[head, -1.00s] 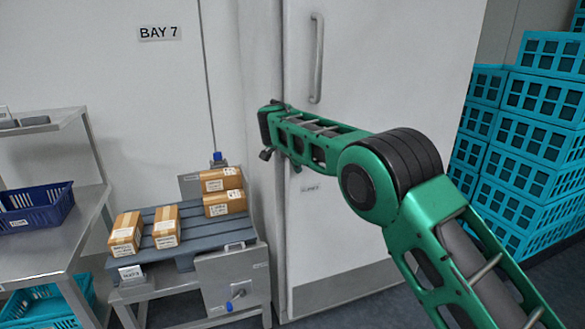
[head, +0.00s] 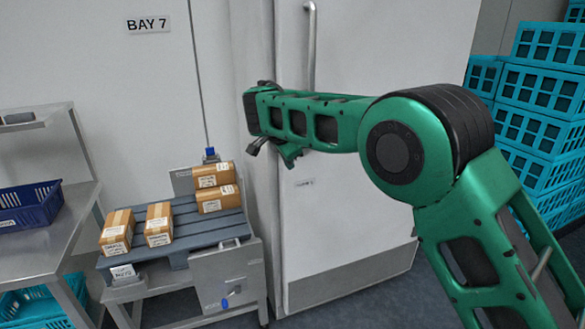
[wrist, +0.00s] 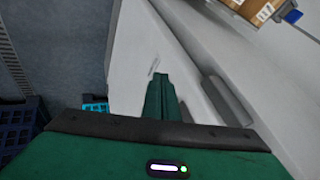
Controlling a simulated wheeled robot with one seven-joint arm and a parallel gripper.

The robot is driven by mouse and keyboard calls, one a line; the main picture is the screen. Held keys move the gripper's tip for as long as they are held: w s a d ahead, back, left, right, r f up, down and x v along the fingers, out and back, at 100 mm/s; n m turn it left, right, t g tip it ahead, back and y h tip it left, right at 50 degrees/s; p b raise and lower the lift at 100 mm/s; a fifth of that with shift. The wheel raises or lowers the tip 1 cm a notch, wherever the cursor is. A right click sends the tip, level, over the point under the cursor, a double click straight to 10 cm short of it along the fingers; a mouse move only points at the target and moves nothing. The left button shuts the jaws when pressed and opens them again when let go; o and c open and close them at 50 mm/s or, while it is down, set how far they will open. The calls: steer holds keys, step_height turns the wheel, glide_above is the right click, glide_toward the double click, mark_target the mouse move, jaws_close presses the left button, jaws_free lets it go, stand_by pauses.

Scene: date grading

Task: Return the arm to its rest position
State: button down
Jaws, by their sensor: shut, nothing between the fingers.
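My green arm reaches in from the lower right in the head view, bent at a large dark-banded joint. My gripper (head: 272,151) hangs at its far end, in front of the white door and above the right side of the slatted pallet. In the wrist view my gripper (wrist: 160,84) shows as green fingers close together, with nothing between them. It touches nothing that I can see. In the head view the fingers are small and partly hidden by the wrist.
Several cartons (head: 158,221) lie on the grey-blue pallet (head: 181,248). A metal bench (head: 65,232) with a dark blue crate (head: 28,211) stands at left. The white door (head: 385,42) is behind my arm. Stacked teal crates (head: 540,120) stand at right.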

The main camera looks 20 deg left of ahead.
steer(key=d+v, duration=0.1)
steer(key=v, duration=0.5)
steer(key=w+d+r+g+h, duration=0.1)
steer(key=d+r, duration=0.1)
steer(key=d, duration=1)
steer(key=w+d+r+h, duration=0.1)
steer(key=d, duration=1)
steer(key=s+d+g, duration=0.1)
steer(key=s+d, duration=0.4)
steer(key=d, duration=0.8)
steer(key=s+d+g, duration=0.2)
steer(key=s+d, duration=0.2)
steer(key=d, duration=0.9)
steer(key=s+d+f+n+g, duration=0.15)
steer(key=s+d+f, duration=0.25)
steer(key=s+d, duration=1.05)
steer(key=s+f+y, duration=0.1)
steer(key=s+f, duration=0.2)
steer(key=s, duration=0.8)
steer(key=s+f+g+y, duration=0.1)
steer(key=s+f, duration=0.3)
steer(key=s, duration=0.8)
steer(key=shift+d+f, duration=0.15)
steer(key=shift+f, duration=0.15)
steer(key=shift+n+g, duration=0.25)
